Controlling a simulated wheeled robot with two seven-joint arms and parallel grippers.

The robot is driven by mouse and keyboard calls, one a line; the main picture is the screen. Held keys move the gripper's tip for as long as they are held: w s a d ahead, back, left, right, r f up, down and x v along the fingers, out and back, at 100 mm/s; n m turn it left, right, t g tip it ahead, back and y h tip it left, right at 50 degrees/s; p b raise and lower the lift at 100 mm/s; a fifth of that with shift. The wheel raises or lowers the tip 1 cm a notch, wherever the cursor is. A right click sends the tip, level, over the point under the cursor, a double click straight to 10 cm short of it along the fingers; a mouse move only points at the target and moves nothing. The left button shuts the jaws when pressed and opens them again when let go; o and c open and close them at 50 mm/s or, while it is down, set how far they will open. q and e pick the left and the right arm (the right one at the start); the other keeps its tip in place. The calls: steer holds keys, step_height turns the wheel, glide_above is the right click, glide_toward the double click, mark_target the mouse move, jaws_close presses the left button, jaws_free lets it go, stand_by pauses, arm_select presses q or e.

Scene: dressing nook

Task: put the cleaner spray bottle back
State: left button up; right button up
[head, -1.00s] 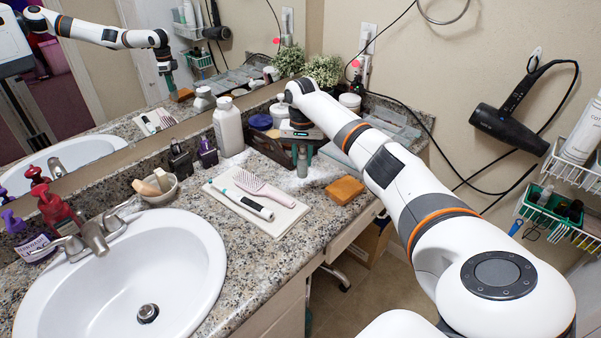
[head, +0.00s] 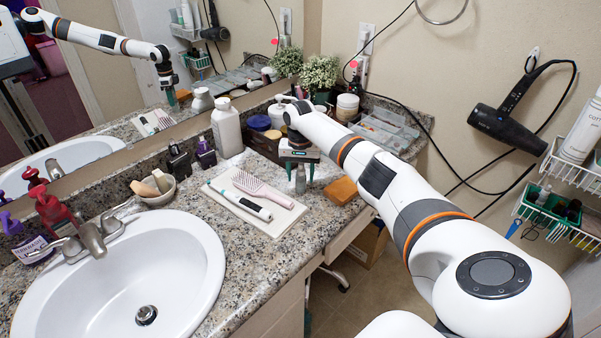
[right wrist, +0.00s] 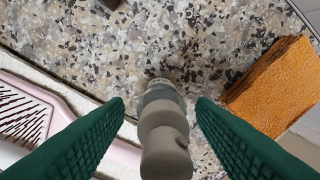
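A small spray bottle (head: 300,182) with a grey top stands upright on the granite counter, between the white tray and the orange sponge. In the right wrist view its grey top (right wrist: 165,145) shows from above. My right gripper (head: 301,174) points down over it, its green fingers on either side of the bottle. The right wrist view shows the gripper (right wrist: 160,103) open, with gaps between the fingers and the bottle. My left gripper is not in view.
The white tray (head: 280,225) with a pink brush (head: 260,189) and toothbrush lies left of the bottle. The orange sponge (head: 341,190) is close on the right. A dark wooden box (head: 262,145) stands behind. The sink (head: 120,270) is front left.

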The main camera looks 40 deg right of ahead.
steer(key=shift+r, duration=0.1)
step_height(320, 180, up, 12)
steer(key=shift+r, duration=0.1)
stand_by(0.5)
